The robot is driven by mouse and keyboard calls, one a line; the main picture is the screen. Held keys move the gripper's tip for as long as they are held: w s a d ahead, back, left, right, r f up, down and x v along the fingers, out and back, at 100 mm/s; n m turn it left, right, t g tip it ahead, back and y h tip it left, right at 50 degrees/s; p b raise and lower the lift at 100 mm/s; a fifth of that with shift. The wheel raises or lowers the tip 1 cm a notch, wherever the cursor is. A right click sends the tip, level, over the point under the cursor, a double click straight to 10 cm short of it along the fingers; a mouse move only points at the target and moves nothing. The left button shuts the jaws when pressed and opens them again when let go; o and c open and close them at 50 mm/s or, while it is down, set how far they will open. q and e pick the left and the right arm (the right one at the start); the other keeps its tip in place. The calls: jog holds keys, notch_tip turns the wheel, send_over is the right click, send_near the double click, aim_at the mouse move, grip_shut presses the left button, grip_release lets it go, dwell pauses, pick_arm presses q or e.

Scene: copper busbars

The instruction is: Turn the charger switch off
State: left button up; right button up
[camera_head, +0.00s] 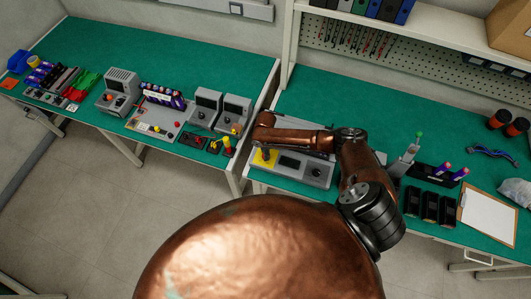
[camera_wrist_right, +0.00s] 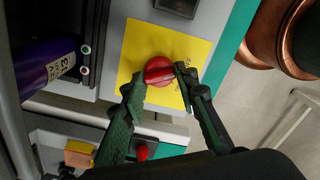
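The charger is a grey box (camera_head: 312,173) on the right workbench in the head view. Its yellow plate (camera_head: 258,162) is partly covered by my right arm. In the right wrist view the plate (camera_wrist_right: 134,49) carries a round red switch knob (camera_wrist_right: 158,68) with a raised ridge. My right gripper (camera_wrist_right: 159,80) is at the knob, with one dark fingertip on each side of it and the ridge between them. The fingertips look very near or touching; contact is not clear. The knob is hidden in the head view. My left gripper is not in view.
A purple battery (camera_wrist_right: 45,67) lies left of the plate in the right wrist view. A small dark display (camera_wrist_right: 176,6) is above the plate. The left workbench (camera_head: 170,68) holds grey devices and small parts. Black bins (camera_head: 430,207) and a clipboard (camera_head: 487,213) are at the right.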

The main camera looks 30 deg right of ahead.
jog(key=o, duration=0.4)
jog(key=shift+o, duration=0.2)
notch_tip(320, 180, up, 12)
dwell(0.4)
jog(key=shift+s+f, duration=0.1)
dwell(0.4)
